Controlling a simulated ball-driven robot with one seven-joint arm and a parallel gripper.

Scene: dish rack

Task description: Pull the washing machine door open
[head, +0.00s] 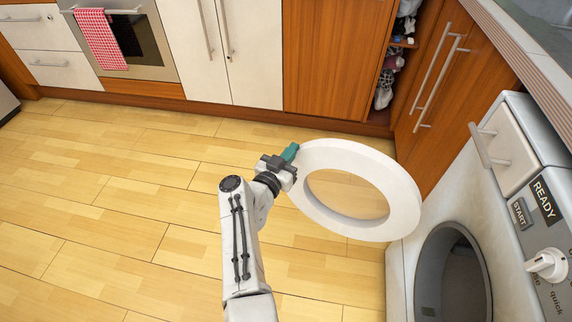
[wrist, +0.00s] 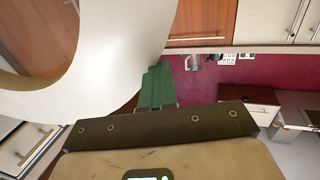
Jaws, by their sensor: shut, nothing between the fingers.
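The washing machine (head: 408,265) stands at the right in the head view, with its round drum opening (head: 455,275) uncovered. Its door, a white ring (head: 405,200), stands swung out from the front over the floor. My gripper (head: 290,152) is at the ring's far left edge, its green fingers beside the rim. In the wrist view the shut green fingers (wrist: 155,88) lie right beside the white door ring (wrist: 125,75), with nothing held between them. I cannot tell whether they touch the ring.
Wooden cabinets (head: 335,55) and an oven (head: 130,40) with a red checked towel (head: 100,38) line the back. A counter (head: 525,60) runs above the right side. The wooden floor (head: 110,200) to the left is clear.

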